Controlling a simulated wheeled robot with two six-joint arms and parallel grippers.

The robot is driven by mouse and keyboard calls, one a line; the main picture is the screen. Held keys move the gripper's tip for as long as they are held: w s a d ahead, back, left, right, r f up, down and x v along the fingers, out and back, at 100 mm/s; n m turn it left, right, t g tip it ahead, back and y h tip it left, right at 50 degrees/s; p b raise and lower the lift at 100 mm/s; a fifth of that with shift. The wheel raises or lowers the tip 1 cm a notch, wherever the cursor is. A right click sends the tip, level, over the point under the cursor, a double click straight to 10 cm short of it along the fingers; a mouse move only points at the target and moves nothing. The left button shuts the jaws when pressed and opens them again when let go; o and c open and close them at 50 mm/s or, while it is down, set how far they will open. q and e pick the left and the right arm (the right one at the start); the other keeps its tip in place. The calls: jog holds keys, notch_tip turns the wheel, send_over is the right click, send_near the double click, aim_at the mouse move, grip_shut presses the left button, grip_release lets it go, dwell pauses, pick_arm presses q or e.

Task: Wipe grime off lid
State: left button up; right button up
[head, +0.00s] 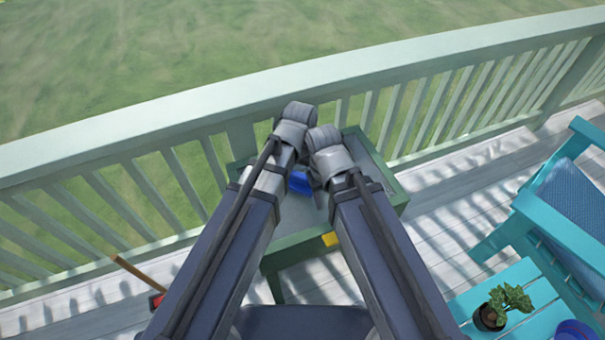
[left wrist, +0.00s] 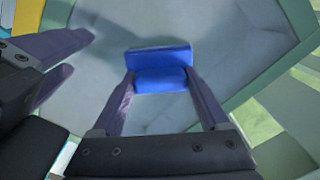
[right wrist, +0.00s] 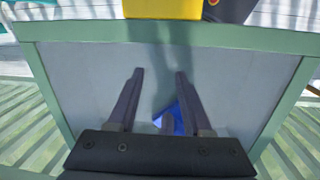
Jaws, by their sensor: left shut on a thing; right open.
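The lid (head: 368,160) is a grey panel with a green frame, in front of the railing. It fills much of the left wrist view (left wrist: 225,55) and the right wrist view (right wrist: 80,75). My left gripper (left wrist: 160,77) is shut on a blue block (left wrist: 160,56), like a sponge, held over or against the panel; I cannot tell whether it touches. The block shows partly between the arms in the head view (head: 300,183). My right gripper (right wrist: 157,72) is open and empty above the panel, beside the block. Darker patches show on the panel; grime and shadow are hard to tell apart.
A pale green railing (head: 300,80) runs close behind the lid. A teal chair (head: 550,200) and a teal table (head: 530,285) with a potted plant (head: 490,318) stand right. A wooden handle (head: 138,273) shows at left.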

aim_at(291, 187)
pick_arm(q)
jog(key=shift+s+a, duration=0.9)
jog(key=shift+a, duration=0.1)
pick_arm(e)
jog(key=shift+w+a, duration=0.1)
jog(key=shift+w, duration=0.25)
pick_arm(q)
jog(key=shift+w+a, duration=0.1)
jog(key=shift+a, duration=0.1)
pick_arm(e)
jog(key=shift+s, duration=0.25)
pick_arm(q)
jog(key=shift+a, duration=0.15)
jog(key=shift+s+a, duration=0.25)
jog(key=shift+a, duration=0.55)
jog(key=shift+s+a, duration=0.25)
jog(key=shift+a, duration=0.5)
pick_arm(e)
jog(key=shift+s, duration=0.1)
pick_arm(q)
notch_tip(291, 187, up, 6)
jog(key=p, duration=0.6)
pick_arm(e)
notch_tip(291, 187, up, 6)
pick_arm(q)
jog(key=shift+w+d, duration=0.1)
